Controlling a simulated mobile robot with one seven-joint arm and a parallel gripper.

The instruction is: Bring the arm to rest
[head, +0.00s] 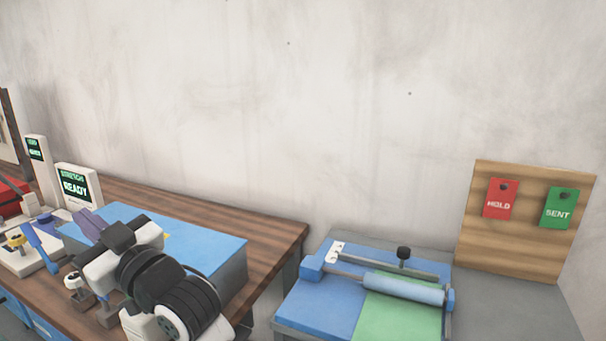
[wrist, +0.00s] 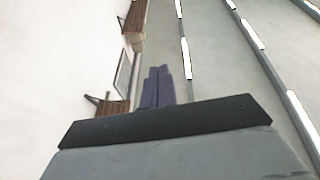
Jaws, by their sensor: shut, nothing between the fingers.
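My gripper (head: 86,218) is at the lower left in the head view, at the end of my black and white arm. Its purple fingers stick up and to the left, in front of a large blue-topped block (head: 205,248) on the wooden bench. In the wrist view my gripper (wrist: 158,72) shows its two purple fingers side by side, shut with nothing between them. The arm hides part of the block and of the bench.
The wooden bench (head: 275,232) carries a screen reading READY (head: 75,185) and small tools at the left. To the right stand a blue and green roller press (head: 405,288) and a wooden board (head: 525,240) with red HOLD and green SENT tags. The wall behind is bare.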

